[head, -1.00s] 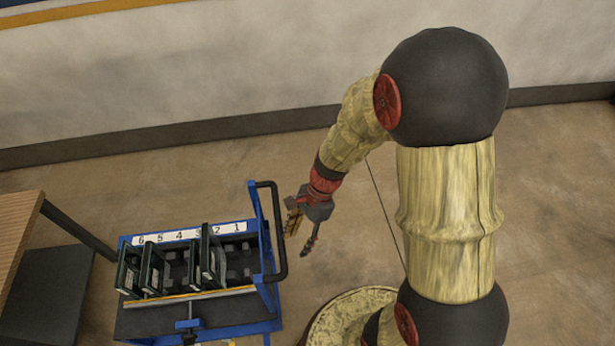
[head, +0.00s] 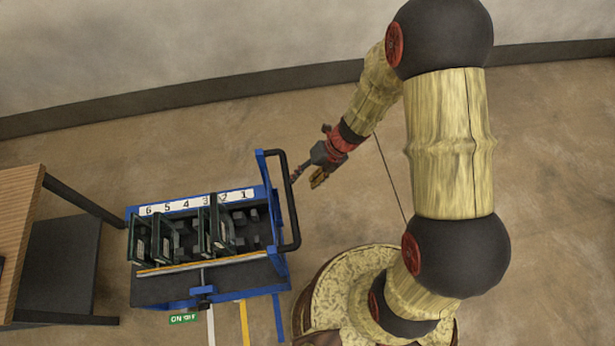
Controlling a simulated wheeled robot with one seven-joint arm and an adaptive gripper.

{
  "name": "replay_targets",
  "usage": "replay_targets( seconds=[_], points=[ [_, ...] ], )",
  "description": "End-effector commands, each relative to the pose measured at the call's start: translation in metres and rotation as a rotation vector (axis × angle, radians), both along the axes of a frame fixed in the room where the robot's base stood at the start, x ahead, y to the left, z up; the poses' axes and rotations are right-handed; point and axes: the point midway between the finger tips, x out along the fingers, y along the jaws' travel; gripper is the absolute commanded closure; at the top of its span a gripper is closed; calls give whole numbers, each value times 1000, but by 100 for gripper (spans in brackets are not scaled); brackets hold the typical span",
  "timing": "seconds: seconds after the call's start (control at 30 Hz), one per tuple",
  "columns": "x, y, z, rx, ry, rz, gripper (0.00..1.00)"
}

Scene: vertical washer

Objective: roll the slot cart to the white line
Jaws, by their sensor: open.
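The slot cart (head: 209,290) is a blue-framed cart with a dark deck and a white strip numbered 6 to 1. Several dark green-edged panels stand upright in its slots. Its black handle (head: 291,205) rises on the right side, on blue posts. My gripper (head: 308,178) is open and empty, just right of the handle's upper part, with its fingers pointing down and left. I cannot tell whether a finger touches the handle. A white line (head: 211,325) shows on the floor below the cart's front edge; part of it may be hidden under the cart.
A yellow line (head: 244,323) runs beside the white one, and a green floor label (head: 184,319) lies left of it. A wooden-topped table (head: 20,205) with dark legs stands at the left, near the cart. The wall is behind; floor between wall and cart is clear.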

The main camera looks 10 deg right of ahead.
Motion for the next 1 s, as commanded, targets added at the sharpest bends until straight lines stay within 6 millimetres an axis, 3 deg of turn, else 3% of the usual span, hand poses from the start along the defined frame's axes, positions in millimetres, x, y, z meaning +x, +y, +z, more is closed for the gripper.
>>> replay_targets(
  seconds=[0.03, 0.4, 1.0],
  points=[
    [0, 3, -11, 0, 0, 2, 55],
    [0, 24, -50, 0, -1, 3, 55],
    [1, 53, -98, 0, -1, 4, 55]
  ],
)
